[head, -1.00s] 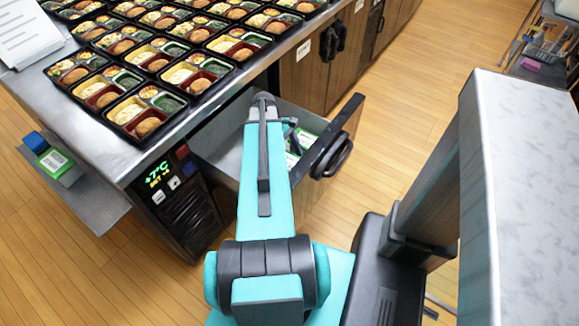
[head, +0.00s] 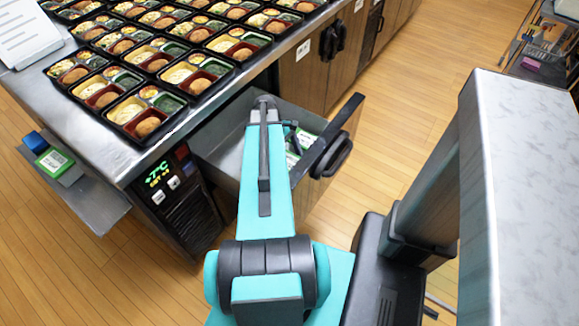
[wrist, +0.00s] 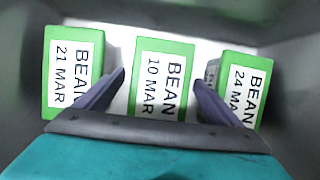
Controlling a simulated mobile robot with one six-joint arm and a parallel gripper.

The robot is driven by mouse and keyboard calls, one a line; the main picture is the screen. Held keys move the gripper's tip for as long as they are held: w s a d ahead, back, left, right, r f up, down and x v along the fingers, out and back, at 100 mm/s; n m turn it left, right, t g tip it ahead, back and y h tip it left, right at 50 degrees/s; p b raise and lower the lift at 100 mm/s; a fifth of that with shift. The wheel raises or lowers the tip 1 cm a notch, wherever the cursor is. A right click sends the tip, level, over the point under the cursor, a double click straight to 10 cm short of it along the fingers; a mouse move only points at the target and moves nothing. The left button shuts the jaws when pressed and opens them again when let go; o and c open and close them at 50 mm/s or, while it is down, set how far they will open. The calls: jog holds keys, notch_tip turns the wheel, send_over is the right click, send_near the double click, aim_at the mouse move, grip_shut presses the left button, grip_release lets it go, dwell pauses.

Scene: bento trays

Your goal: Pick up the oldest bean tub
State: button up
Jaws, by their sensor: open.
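In the wrist view three green tubs with white labels stand in a row inside the drawer. The left tub (wrist: 74,72) reads BEAN 21 MAR, the middle tub (wrist: 162,80) reads BEAN 10 MAR, and the right tub (wrist: 240,88) reads BEAN 24 MAR. The middle one bears the earliest March date. My gripper (wrist: 160,82) is open, with one dark finger on each side of the middle tub in the picture; I cannot tell whether they touch it. In the head view, my arm hides most of the tubs in the open drawer (head: 222,150).
The drawer's walls surround the tubs closely. Its dark front with a handle (head: 332,158) is to the right of my arm. Several bento trays (head: 145,115) cover the steel counter above. A green and blue item (head: 55,160) sits on a side shelf at left.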

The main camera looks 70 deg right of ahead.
aim_at(289, 161)
jog(key=shift+f, duration=0.25)
dwell(0.4)
jog(key=shift+c, duration=0.4)
jog(key=c, duration=1.3)
jog(key=shift+r, duration=0.1)
jog(key=shift+r, duration=5.2)
